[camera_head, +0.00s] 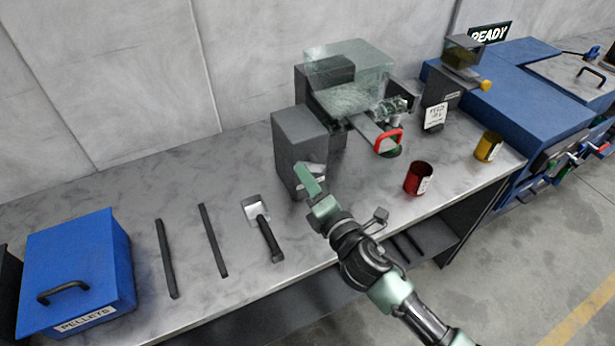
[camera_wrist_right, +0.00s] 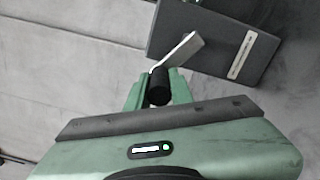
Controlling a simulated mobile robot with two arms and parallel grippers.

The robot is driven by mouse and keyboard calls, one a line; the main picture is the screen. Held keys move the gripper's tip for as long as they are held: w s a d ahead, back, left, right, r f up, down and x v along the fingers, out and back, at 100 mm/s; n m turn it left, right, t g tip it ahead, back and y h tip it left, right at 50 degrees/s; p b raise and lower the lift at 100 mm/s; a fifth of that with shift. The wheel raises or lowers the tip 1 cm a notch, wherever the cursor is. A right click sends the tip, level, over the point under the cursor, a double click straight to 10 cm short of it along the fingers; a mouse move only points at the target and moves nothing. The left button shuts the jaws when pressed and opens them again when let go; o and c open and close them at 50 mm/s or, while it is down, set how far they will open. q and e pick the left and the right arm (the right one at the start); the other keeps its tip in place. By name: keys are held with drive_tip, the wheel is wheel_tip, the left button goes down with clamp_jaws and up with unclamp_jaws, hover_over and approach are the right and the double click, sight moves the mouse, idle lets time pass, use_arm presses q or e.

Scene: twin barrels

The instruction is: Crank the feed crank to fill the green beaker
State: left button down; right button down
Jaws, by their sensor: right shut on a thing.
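The feed crank shows in the right wrist view as a pale crank arm (camera_wrist_right: 178,50) with a black cylindrical handle (camera_wrist_right: 159,86). It is joined to a dark grey box (camera_wrist_right: 215,40), which also stands on the bench in the head view (camera_head: 298,140). My right gripper (camera_wrist_right: 158,95) is shut on the black handle, one green finger on each side. In the head view this gripper (camera_head: 312,182) is at the box's front, hiding most of the crank. Something green (camera_head: 391,153), perhaps the green beaker, is mostly hidden under a red loop handle (camera_head: 388,141). My left gripper is not in view.
A clear hopper (camera_head: 350,80) stands behind the box. A red beaker (camera_head: 418,178) and a yellow beaker (camera_head: 488,147) stand to the right. A scoop (camera_head: 263,230), dark bars and a blue pellets bin (camera_head: 75,270) lie left. A blue machine (camera_head: 520,90) stands far right.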

drive_tip(key=shift+f, duration=0.15)
drive_tip(key=c, duration=1.3)
unclamp_jaws()
drive_tip(key=shift+o, duration=0.2)
drive_tip(key=shift+s+d, duration=0.1)
drive_tip(key=b+v, duration=0.1)
drive_tip(key=v, duration=0.6)
drive_tip(key=shift+s+d+b, duration=0.15)
drive_tip(key=shift+s+b, duration=0.1)
drive_tip(key=shift+b, duration=0.15)
